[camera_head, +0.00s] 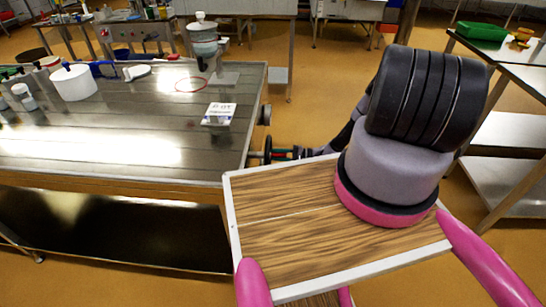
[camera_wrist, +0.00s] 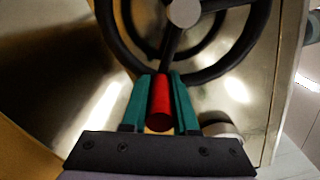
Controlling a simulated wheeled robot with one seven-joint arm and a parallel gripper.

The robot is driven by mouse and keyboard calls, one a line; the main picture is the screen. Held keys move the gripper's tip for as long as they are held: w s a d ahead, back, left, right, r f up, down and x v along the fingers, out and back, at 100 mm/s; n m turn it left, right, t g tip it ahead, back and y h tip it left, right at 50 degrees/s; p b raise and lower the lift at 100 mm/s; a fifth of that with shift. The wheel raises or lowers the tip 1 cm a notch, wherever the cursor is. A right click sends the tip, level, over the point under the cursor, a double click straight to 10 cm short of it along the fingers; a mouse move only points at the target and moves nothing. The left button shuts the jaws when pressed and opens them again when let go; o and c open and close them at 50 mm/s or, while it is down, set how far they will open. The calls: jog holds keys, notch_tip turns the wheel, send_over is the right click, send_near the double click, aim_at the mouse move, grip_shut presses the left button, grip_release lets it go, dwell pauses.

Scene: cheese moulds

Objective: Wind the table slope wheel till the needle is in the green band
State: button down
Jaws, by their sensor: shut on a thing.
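The slope wheel is a black spoked wheel (camera_wrist: 213,73) with a grey hub, filling the top of the wrist view. A red handle (camera_wrist: 159,105) stands out from it. My gripper (camera_wrist: 160,88) has its two green fingers closed on either side of this handle. In the head view, the wheel (camera_head: 267,150) is seen edge-on at the right end of the steel table (camera_head: 120,140). My gripper (camera_head: 292,153) reaches it from the right, partly hidden by my own arm. I cannot make out a needle or a green band in either view.
A white card (camera_head: 219,115) with dark print, a red ring (camera_head: 191,84) and a white tub (camera_head: 73,83) are on the table top. A dark round fitting (camera_head: 265,114) sits on its right edge. A steel shelf rack (camera_head: 510,130) stands at right.

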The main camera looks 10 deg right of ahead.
jog(key=shift+d, duration=0.1)
dwell(0.3)
jog(key=c, duration=0.7)
grip_release()
jog(key=v, duration=1)
jog(key=shift+s+d+r, duration=0.1)
jog(key=shift+d, duration=0.3)
